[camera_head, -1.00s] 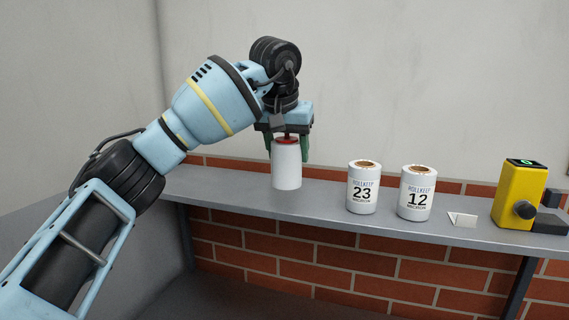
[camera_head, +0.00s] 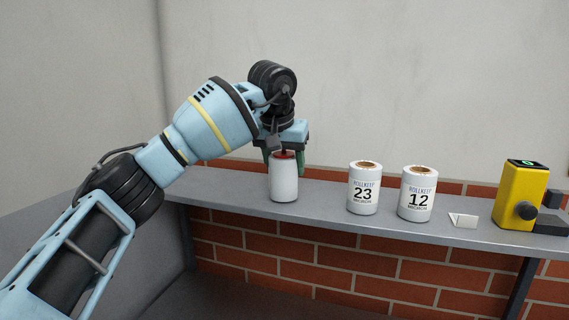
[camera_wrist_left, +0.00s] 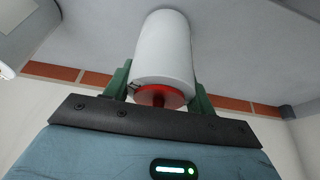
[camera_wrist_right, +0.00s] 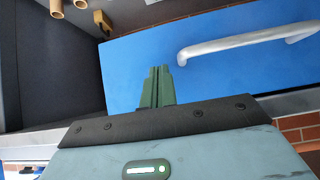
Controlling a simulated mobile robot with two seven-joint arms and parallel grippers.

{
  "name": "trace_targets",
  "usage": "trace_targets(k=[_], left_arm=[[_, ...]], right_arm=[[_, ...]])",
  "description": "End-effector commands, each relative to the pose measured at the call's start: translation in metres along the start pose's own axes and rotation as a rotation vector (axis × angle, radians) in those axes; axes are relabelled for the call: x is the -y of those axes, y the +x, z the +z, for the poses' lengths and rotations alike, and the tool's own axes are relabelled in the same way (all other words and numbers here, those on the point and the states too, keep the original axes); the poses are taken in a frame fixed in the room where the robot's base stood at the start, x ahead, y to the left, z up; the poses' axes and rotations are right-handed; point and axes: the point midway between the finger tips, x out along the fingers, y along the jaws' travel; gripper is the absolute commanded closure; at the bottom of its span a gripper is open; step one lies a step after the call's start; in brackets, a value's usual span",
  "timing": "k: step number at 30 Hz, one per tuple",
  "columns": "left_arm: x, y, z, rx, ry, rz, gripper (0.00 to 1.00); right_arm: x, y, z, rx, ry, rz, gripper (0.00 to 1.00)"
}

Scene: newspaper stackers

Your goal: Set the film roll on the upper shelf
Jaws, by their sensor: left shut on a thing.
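The film roll (camera_head: 283,182) is a plain white upright cylinder with a red top. My left gripper (camera_head: 287,158) comes from above and is shut on its top end. The roll's base is at or just above the grey shelf (camera_head: 230,195), left of the two labelled rolls; I cannot tell if it touches. In the left wrist view the roll (camera_wrist_left: 164,50) stands between the green fingers (camera_wrist_left: 160,92). My right gripper (camera_wrist_right: 157,88) shows only in the right wrist view, with its green fingers together and empty.
White rolls labelled 23 (camera_head: 363,190) and 12 (camera_head: 416,195) stand to the right on the shelf. Further right are a small white card (camera_head: 462,220) and a yellow device (camera_head: 520,195). A blue panel with a silver handle (camera_wrist_right: 245,43) lies beyond my right gripper.

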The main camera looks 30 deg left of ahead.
Motion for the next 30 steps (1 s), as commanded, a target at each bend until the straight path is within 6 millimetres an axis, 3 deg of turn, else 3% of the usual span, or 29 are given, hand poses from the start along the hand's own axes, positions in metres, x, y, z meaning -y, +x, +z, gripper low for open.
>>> trace_targets(k=[4,5,10,20,25,30], left_arm=[[0.0,0.002,0.001,-0.001,0.0,0.001,0.74],[0.0,0.003,0.002,0.0,0.0,0.0,0.43],[0.0,0.003,0.001,0.001,0.0,0.0,0.23],[0.0,0.0,0.0,0.0,0.0,0.001,0.23],[-0.001,-0.02,-0.001,-0.003,0.0,0.002,0.23],[-0.001,-0.054,-0.001,-0.004,0.0,0.002,0.23]], right_arm=[[0.0,0.0,-0.001,-0.001,0.0,0.0,1.0],[0.0,0.0,-0.001,-0.001,0.0,0.0,1.0],[0.0,0.0,-0.001,-0.001,0.0,0.0,1.0],[0.0,0.0,-0.001,-0.001,0.0,0.0,1.0],[0.0,0.0,-0.001,-0.001,0.0,0.0,1.0],[0.0,0.0,-0.001,-0.001,0.0,0.0,1.0]])
